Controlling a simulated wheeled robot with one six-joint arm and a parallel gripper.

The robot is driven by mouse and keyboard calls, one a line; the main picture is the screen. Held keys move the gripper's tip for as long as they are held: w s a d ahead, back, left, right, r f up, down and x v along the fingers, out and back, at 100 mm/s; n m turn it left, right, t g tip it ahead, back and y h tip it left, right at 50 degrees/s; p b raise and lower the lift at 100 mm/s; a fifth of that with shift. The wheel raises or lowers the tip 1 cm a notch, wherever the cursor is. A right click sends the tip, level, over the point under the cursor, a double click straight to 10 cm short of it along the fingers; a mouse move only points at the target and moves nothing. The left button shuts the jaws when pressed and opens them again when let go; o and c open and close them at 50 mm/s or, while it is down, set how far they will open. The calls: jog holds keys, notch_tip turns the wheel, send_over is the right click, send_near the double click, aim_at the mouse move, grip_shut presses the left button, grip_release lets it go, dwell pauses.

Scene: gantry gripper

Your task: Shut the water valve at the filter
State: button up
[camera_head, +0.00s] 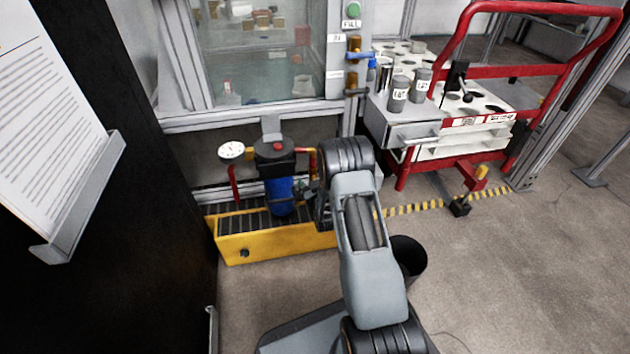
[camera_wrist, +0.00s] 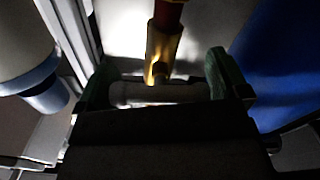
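The filter is a blue housing (camera_head: 279,192) with a black cap (camera_head: 274,152), standing on a yellow base; its blue side fills the right of the wrist view (camera_wrist: 288,60). A brass valve body (camera_wrist: 162,45) on a red pipe (camera_wrist: 168,12) is ahead of my gripper in the wrist view. My gripper (camera_wrist: 158,82) has its green-padded fingers wide apart, one each side of the valve's lower end. A pale bar lies between the fingers; I cannot tell whether it is the valve handle. In the head view my arm hides most of the valve.
A round gauge (camera_head: 231,150) is left of the filter. The yellow base (camera_head: 268,243) stands below. A red cart (camera_head: 560,70) with a white-topped rack is at right. A dark bin (camera_head: 410,258) is behind my arm. Open floor (camera_head: 520,270) lies at right.

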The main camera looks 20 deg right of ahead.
jog(key=c, duration=0.4)
jog(key=shift+m, duration=0.8)
jog(key=shift+c, duration=0.2)
jog(key=o, duration=0.6)
jog(key=shift+c, duration=0.2)
jog(key=shift+s, duration=0.1)
jog(key=s+a+p, duration=0.2)
jog(key=s+p, duration=0.2)
jog(key=s, duration=0.9)
jog(key=shift+s+a, duration=0.2)
jog(key=shift+a, duration=0.15)
